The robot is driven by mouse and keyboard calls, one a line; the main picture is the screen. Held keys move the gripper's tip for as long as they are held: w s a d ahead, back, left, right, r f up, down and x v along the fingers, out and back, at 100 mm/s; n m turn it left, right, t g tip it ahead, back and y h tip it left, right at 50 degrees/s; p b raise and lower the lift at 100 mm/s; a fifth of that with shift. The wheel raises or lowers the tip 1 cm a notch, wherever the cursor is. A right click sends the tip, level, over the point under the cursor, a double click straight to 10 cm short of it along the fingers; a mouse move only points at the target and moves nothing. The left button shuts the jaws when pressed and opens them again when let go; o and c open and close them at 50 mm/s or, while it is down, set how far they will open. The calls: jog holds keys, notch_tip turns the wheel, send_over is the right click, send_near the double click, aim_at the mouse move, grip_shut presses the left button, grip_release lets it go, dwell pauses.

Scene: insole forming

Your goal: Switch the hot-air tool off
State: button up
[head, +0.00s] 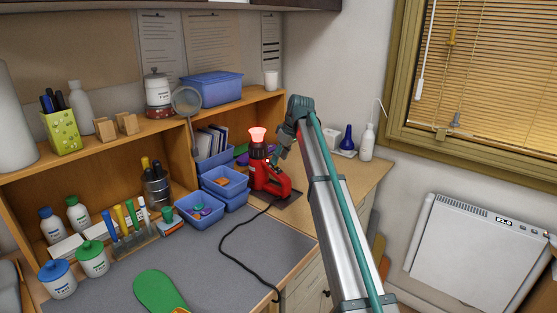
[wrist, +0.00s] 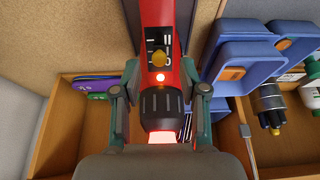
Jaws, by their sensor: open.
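The red hot-air tool (head: 268,178) stands upright on a dark pad on the bench, its nozzle (head: 257,135) glowing orange-red. In the wrist view the tool's red body (wrist: 174,20) and black collar (wrist: 160,105) fill the middle. A black switch panel with a yellowish knob (wrist: 158,58) and pale markings sits on the body, above a lit red-orange lamp (wrist: 160,76). The knob's exact setting is unclear. My gripper (wrist: 160,72) is open, with one finger on each side of the tool; contact cannot be told. In the head view my gripper (head: 282,148) is just right of the tool.
Blue bins (head: 222,182) stand close to the tool's left, with a wooden shelf (head: 235,104) behind. A black cord (head: 232,236) runs over the grey mat (head: 215,282). A white bottle (head: 367,143) and a blue bulb (head: 347,138) stand at the right back.

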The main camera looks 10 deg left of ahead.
jog(key=shift+x, duration=1.05)
grip_shut()
